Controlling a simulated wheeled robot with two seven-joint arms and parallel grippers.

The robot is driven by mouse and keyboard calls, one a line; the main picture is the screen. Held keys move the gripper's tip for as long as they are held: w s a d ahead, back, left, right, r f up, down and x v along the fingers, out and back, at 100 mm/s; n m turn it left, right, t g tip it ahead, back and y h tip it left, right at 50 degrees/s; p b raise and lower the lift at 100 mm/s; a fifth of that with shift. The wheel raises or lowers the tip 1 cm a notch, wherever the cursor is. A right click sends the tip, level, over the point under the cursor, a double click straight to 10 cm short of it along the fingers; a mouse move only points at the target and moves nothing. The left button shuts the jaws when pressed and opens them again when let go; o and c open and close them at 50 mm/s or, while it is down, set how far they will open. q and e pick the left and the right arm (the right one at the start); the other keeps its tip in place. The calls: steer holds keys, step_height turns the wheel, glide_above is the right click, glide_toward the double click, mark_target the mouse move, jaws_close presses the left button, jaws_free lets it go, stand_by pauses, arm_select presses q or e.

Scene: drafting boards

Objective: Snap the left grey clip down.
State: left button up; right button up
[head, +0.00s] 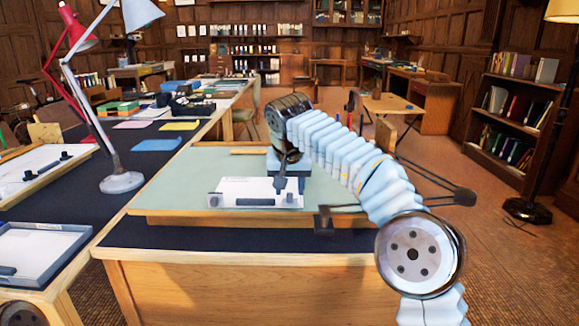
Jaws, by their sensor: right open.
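A white sheet (240,188) lies on the pale green drafting board (180,185) on the middle desk. The left grey clip (215,200) is small and stands at the sheet's left front corner. Its lever is too small to tell up from down. Another grey clip (291,199) shows at the sheet's right front corner. My right gripper (288,186) is open and points down over the right part of the sheet, to the right of the left clip and apart from it. The gripper body hides part of the sheet's right side. My left gripper is out of view.
A lamp (122,181) stands on the dark desk at left, beside another board (18,192) with dark clips. A blue-grey tray (62,237) lies nearer. A wooden strip (249,150) lies at the board's back. The board's left part is clear.

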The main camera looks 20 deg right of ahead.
steer(key=v, duration=1.1)
steer(key=shift+s+r, duration=0.15)
steer(key=shift+r, duration=0.2)
